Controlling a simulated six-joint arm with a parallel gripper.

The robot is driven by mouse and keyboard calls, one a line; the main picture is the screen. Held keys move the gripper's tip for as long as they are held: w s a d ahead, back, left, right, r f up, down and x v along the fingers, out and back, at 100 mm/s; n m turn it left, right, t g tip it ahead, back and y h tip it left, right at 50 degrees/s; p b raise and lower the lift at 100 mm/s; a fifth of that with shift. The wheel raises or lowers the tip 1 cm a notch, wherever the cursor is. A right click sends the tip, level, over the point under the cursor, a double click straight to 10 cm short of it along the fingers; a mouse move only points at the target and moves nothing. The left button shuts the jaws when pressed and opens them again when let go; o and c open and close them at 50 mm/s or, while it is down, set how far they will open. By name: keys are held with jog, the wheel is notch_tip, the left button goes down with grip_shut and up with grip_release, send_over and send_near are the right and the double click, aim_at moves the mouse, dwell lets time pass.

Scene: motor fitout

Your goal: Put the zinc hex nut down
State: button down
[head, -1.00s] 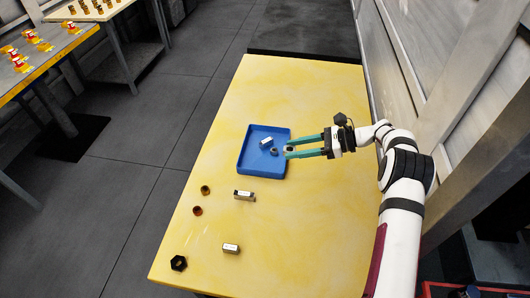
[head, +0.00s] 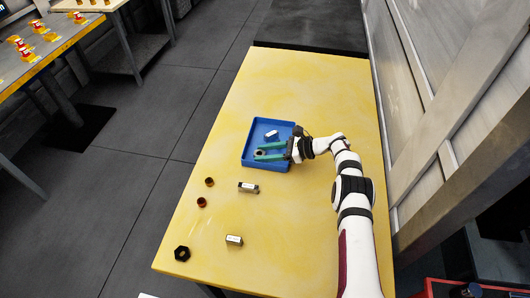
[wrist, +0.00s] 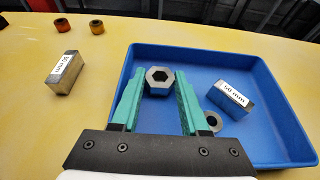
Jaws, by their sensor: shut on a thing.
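My gripper (head: 257,152) is over the blue tray (head: 247,160), its teal fingers pointing left. In the wrist view, my gripper (wrist: 157,82) is shut on the grey zinc hex nut (wrist: 158,88), which sits between the fingertips with its hole facing the camera. The nut appears over the left part of the tray (wrist: 285,157). I cannot tell whether it touches the floor. The tray also holds a labelled metal block (wrist: 231,98) and a second grey ring-like nut (wrist: 213,122), partly hidden by the right finger.
Two copper-coloured nuts (head: 210,182) (head: 201,202), two metal blocks (head: 248,187) (head: 234,240) and a black hex nut (head: 181,254) lie on the yellow table (head: 300,80) outside the tray. The table's far part is clear.

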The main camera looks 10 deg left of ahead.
jog(key=shift+f, duration=0.1)
jog(key=c, duration=0.7)
grip_release()
